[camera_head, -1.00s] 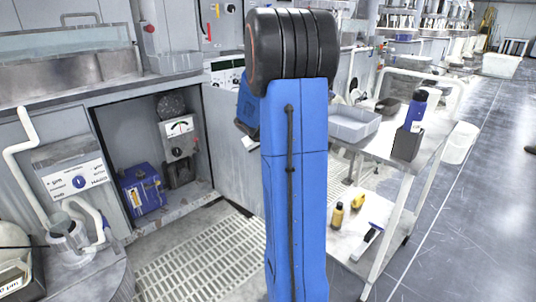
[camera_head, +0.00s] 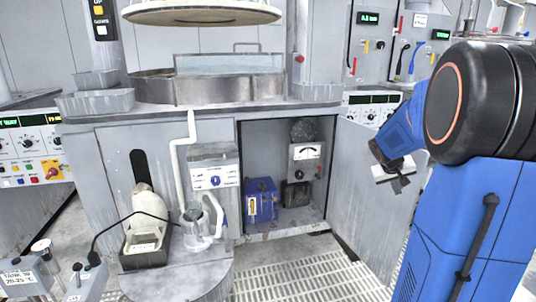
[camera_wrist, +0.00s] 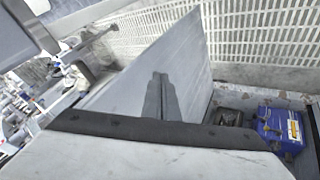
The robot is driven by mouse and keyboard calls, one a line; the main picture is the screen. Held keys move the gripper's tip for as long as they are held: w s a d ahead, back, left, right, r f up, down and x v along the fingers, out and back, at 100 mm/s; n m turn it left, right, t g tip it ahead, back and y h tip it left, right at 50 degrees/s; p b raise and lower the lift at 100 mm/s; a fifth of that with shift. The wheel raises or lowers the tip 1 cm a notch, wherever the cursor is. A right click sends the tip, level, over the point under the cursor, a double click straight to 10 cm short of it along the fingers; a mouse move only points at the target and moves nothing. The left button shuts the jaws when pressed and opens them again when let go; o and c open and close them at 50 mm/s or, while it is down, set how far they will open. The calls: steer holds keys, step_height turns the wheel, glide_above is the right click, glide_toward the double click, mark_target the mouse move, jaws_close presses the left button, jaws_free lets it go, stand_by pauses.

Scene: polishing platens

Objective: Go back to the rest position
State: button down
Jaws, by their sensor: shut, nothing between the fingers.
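My gripper (camera_head: 400,184) hangs at the end of my blue arm on the right of the head view, in front of the open cabinet door (camera_head: 362,205). Its two grey fingers are together in the wrist view (camera_wrist: 160,78), with nothing between them. Behind them in that view stands the same door panel (camera_wrist: 198,62). I cannot tell how far the fingers are from the door. My arm is bent, and its upper part covers the far right of the head view.
The open cabinet holds a blue box (camera_head: 262,201) and a grey meter unit (camera_head: 306,160). A basin (camera_head: 215,91) stands on the counter above. A pump-like unit with white pipes (camera_head: 214,178) is left of the opening. Grated floor (camera_head: 300,280) lies in front.

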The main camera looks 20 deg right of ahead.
steer(key=s+a+r+n+t+y, duration=0.15)
steer(key=s+a, duration=0.25)
steer(key=a, duration=0.7)
steer(key=s+a+r+y, duration=0.15)
steer(key=s+a, duration=0.25)
steer(key=a, duration=0.7)
steer(key=s+a+f+n+y, duration=0.3)
steer(key=s+a+y, duration=0.1)
steer(key=s+a, duration=1.1)
steer(key=a, duration=0.4)
steer(key=shift+s+f+t, duration=0.2)
steer(key=shift+s+t, duration=0.15)
